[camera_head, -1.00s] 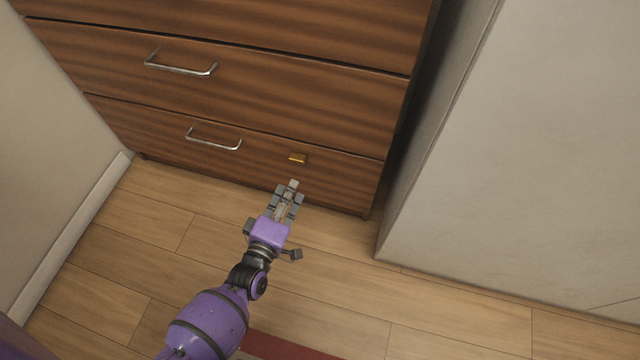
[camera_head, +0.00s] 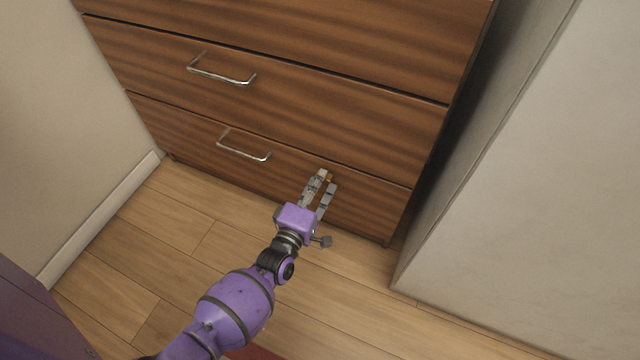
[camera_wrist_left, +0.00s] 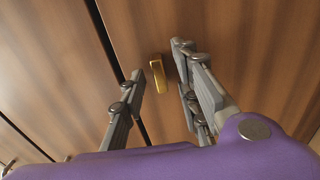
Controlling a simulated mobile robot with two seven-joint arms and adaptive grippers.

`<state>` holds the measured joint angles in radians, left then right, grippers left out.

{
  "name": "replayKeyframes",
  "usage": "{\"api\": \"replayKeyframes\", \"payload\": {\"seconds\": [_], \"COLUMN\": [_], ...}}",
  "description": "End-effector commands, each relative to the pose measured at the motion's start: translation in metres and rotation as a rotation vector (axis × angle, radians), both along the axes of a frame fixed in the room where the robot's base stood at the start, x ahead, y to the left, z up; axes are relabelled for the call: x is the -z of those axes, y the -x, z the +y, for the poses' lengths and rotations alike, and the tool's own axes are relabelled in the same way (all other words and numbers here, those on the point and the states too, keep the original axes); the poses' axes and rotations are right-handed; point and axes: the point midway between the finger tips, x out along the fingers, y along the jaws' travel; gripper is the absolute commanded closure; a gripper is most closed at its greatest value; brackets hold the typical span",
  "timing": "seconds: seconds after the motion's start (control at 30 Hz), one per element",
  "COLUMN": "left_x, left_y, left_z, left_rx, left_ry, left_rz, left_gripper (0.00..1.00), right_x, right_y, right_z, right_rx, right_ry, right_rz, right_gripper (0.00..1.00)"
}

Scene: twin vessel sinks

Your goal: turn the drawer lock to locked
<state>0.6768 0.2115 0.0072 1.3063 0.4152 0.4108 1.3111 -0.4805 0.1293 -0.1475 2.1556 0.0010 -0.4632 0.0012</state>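The drawer lock is a small brass tab (camera_wrist_left: 158,74) on the front of the bottom wooden drawer. In the head view only a sliver of the lock (camera_head: 330,178) shows, as my fingers partly cover it. My left gripper (camera_head: 326,180) is open at the drawer front, right of the bottom handle. In the left wrist view its fingertips (camera_wrist_left: 160,62) stand on either side of the tab, with a visible gap on each side. How close the tips are to the wood is hard to tell. My right gripper is not in view.
The bottom drawer has a metal bar handle (camera_head: 243,147), and the drawer above has another (camera_head: 221,72). A pale wall panel (camera_head: 520,180) stands at the right, and a wall with a skirting board (camera_head: 103,217) at the left.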

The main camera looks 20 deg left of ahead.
Motion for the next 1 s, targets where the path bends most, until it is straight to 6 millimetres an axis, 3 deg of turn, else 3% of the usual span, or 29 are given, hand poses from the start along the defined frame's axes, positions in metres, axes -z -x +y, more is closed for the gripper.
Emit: {"api": "replayKeyframes", "payload": {"seconds": [0.13,0.37,0.73,1.0], "left_x": [-0.0004,-0.0004,-0.0005,-0.0013], "left_y": [0.0001,0.0002,0.0003,0.0003], "left_z": [0.0002,0.0002,0.0002,0.0001], "left_rx": [0.000,0.000,0.000,-0.001], "left_ry": [0.000,0.000,-0.027,-0.169], "left_rz": [0.000,-0.001,-0.002,-0.007], "left_gripper": [0.72,1.00,1.00,1.00], "right_x": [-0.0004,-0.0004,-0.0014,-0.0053], "right_y": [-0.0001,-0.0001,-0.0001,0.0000], "right_z": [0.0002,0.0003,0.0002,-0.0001], "right_rx": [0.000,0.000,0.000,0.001], "right_ry": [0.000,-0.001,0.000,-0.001], "right_rz": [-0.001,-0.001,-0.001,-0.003], "right_gripper": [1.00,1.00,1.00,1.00]}}
